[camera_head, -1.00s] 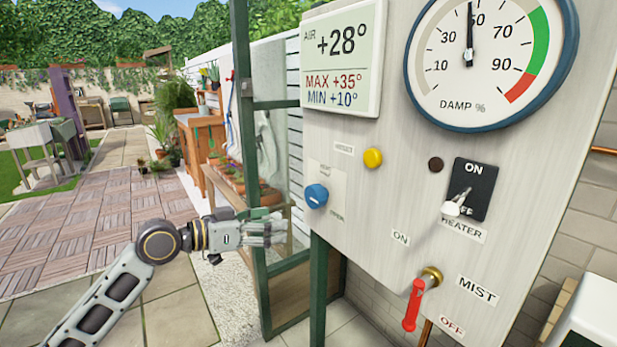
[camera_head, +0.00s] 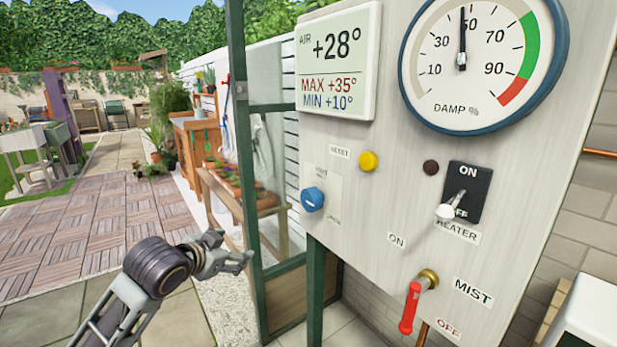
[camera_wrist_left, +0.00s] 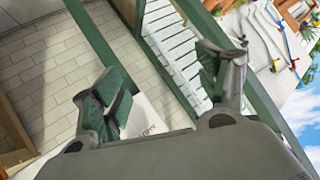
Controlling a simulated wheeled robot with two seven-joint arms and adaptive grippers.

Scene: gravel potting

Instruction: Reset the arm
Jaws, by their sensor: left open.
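My left gripper (camera_head: 228,252) hangs in front of the green door frame, to the left of the control board, open and empty. In the left wrist view its two fingers (camera_wrist_left: 165,95) stand wide apart with nothing between them. The control board (camera_head: 385,180) carries a blue knob (camera_head: 312,199), a yellow button (camera_head: 368,161), a black heater switch (camera_head: 466,192) and a red mist lever (camera_head: 410,308) that hangs down. The gripper is apart from all of these. My right gripper is not in view.
The green door frame (camera_head: 247,160) stands close behind my left gripper. A wooden bench with potted plants (camera_head: 235,182) is beyond it. A white box (camera_head: 590,312) sits at the lower right. The paved ground at the left is open.

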